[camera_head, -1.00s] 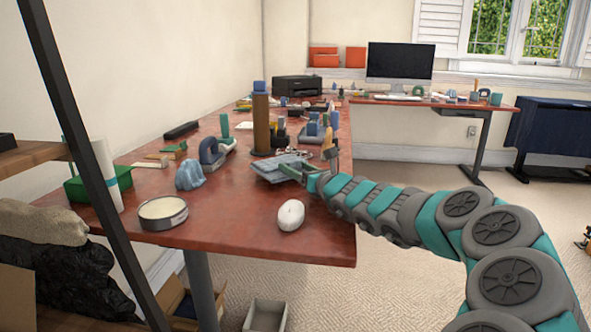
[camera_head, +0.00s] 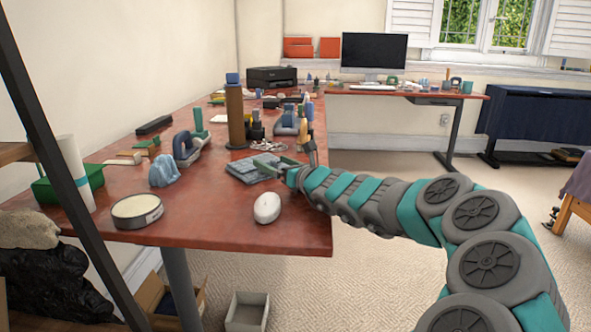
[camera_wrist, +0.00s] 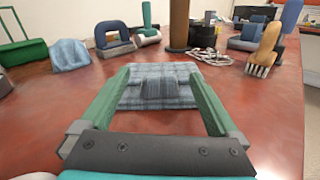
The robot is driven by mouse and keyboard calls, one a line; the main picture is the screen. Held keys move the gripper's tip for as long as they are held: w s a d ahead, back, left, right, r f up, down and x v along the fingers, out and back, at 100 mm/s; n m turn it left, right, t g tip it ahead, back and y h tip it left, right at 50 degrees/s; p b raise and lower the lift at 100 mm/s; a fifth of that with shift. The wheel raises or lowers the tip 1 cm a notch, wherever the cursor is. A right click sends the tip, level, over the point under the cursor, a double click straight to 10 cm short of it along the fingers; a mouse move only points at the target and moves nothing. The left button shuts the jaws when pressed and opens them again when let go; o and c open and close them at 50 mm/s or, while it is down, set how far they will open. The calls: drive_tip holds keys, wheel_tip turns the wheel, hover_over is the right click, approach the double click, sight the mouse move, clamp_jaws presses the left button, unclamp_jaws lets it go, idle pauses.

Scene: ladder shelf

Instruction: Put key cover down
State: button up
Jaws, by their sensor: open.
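A grey-blue plaid, folded cloth-like piece, which may be the key cover (camera_head: 243,170), lies flat on the red desk (camera_head: 205,222). In the wrist view the key cover (camera_wrist: 137,98) spreads ahead of and between my fingers, with a raised block of the same pattern at its middle. My gripper (camera_head: 290,165) is at its right side in the head view. In the wrist view my gripper (camera_wrist: 160,78) has its two green fingers wide apart, with the raised part between them and no finger closed on it. Whether the fingers touch the piece is unclear.
A white mouse (camera_head: 267,207) and a round tin (camera_head: 137,211) are near the desk's front edge. A blue crumpled object (camera_head: 164,171), a brown cylinder (camera_head: 236,118) and a wood-handled brush (camera_wrist: 265,50) stand around. Bare desk lies left of the mouse.

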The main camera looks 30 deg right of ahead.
drive_tip(key=s, duration=0.3)
drive_tip(key=s+d, duration=0.1)
drive_tip(key=s, duration=0.1)
drive_tip(key=s+r, duration=0.1)
drive_tip(key=s, duration=0.2)
drive_tip(key=shift+s+d, duration=0.3)
drive_tip(key=shift+d, duration=0.1)
drive_tip(key=shift+s+d, duration=0.1)
drive_tip(key=shift+s, duration=0.7)
